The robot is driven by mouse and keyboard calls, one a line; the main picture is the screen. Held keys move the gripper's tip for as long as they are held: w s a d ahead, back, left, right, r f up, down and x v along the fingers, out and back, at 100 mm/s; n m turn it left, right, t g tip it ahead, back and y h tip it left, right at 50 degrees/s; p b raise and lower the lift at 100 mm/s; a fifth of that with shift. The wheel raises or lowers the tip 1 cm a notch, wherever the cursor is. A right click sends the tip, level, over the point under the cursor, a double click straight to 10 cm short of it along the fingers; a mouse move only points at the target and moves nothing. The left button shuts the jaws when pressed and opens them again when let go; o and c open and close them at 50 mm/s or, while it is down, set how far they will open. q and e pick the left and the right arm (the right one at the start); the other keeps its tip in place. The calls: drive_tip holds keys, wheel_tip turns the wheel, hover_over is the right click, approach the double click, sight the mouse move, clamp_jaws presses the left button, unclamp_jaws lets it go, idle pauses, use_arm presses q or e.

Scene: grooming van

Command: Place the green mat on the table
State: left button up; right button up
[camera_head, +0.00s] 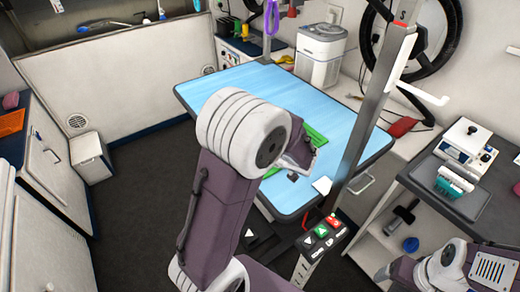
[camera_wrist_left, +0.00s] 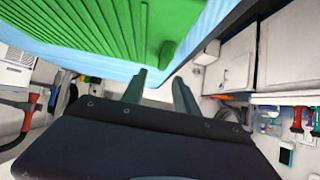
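The green mat (camera_head: 316,136) shows in the head view as pieces either side of my left wrist, over the blue-topped table (camera_head: 235,85). My arm hides much of it. In the left wrist view the ribbed mat (camera_wrist_left: 85,22) fills the upper left, with a small green tab (camera_wrist_left: 166,52) at its edge, against the light blue table top (camera_wrist_left: 215,18). My left gripper (camera_wrist_left: 160,82) has its two fingers apart, with nothing seen between them; the tab is just beyond the tips. I cannot tell whether the mat lies flat on the table. My right gripper is out of view.
A grey post (camera_head: 372,110) with a button panel (camera_head: 322,238) stands at the table's right. A white canister (camera_head: 320,55) stands behind the table. Dark floor is clear at left.

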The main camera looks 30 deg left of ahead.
use_arm(q)
drive_tip(key=v, duration=0.8)
drive_tip(key=shift+f, duration=0.1)
